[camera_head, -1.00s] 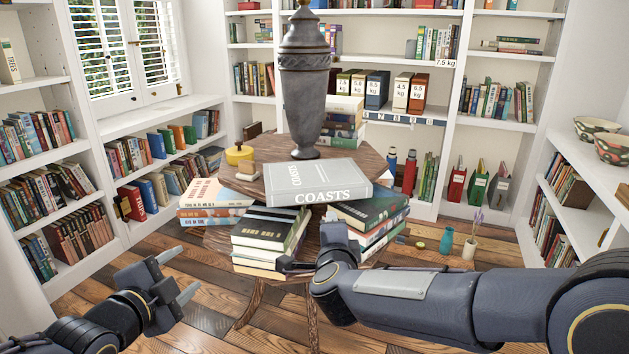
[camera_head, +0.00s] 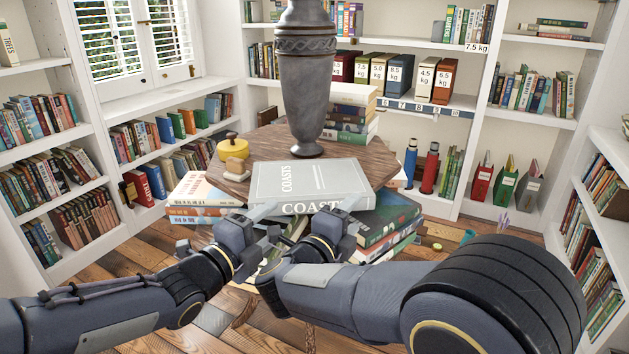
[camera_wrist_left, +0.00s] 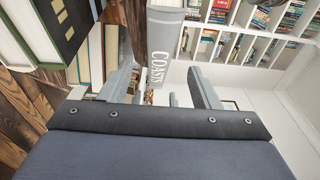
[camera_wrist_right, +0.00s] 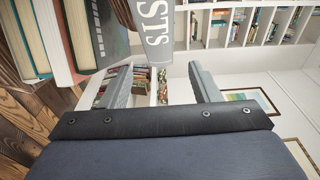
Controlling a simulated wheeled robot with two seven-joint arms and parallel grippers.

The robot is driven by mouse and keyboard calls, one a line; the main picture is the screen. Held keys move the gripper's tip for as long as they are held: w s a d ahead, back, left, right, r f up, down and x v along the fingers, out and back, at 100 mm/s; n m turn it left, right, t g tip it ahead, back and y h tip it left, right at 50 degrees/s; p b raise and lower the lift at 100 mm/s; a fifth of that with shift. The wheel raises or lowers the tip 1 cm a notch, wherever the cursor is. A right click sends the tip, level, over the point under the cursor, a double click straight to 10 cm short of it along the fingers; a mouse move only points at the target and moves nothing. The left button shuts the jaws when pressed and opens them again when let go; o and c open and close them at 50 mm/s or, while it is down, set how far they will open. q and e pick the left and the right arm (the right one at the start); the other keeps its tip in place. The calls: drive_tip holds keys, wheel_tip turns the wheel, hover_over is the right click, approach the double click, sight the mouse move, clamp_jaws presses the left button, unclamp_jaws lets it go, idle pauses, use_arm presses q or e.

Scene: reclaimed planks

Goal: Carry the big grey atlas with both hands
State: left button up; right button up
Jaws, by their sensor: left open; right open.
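The big grey atlas (camera_head: 312,182), marked COASTS, lies flat on the wooden table (camera_head: 225,190), its spine facing me. My left gripper (camera_head: 265,222) is open at the left part of its front edge. The left wrist view shows the atlas spine (camera_wrist_left: 165,35) ahead, between the lines of the two fingers (camera_wrist_left: 165,88). My right gripper (camera_head: 338,218) is open at the right part of the front edge. In the right wrist view the atlas (camera_wrist_right: 155,30) is ahead and left of centre between the fingers (camera_wrist_right: 162,85). Neither gripper is closed on it; contact is unclear.
A tall grey urn (camera_head: 306,90) stands right behind the atlas. A yellow round object (camera_head: 234,147) is at the table's left. Book stacks stand at left (camera_head: 200,195), right (camera_head: 392,222) and behind (camera_head: 350,118). Shelves line the walls.

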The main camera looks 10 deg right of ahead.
sight(288, 209)
use_arm(q)
drive_tip(key=shift+x, duration=3.85)
use_arm(e)
drive_tip(key=shift+x, duration=3.9)
use_arm(q)
clamp_jaws()
use_arm(e)
clamp_jaws()
